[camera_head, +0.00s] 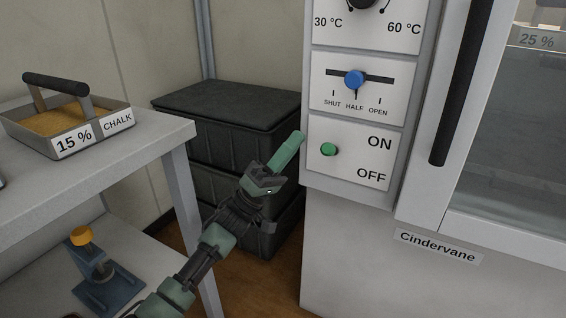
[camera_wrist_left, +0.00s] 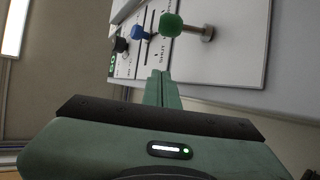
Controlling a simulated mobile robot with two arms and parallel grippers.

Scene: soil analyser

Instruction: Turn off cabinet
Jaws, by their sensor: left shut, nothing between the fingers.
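The cabinet (camera_head: 350,235) is a pale grey unit with a control panel at its upper left. Its lowest plate, marked ON above and OFF below, carries a switch with a green knob (camera_head: 329,150). The left wrist view shows this green knob (camera_wrist_left: 172,24) on a short metal stem standing out from the plate. My left gripper (camera_head: 298,137) is shut and empty, just left of the plate. In the left wrist view its fingertips (camera_wrist_left: 160,76) are below the knob, with a visible gap. My right gripper is not in view.
Above the switch is a blue slider (camera_head: 355,79) marked SHUT, HALF, OPEN. A black door handle (camera_head: 460,85) is to the right. Dark crates (camera_head: 230,105) stand behind my left arm. A table (camera_head: 160,137) at left holds a chalk tray (camera_head: 98,139).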

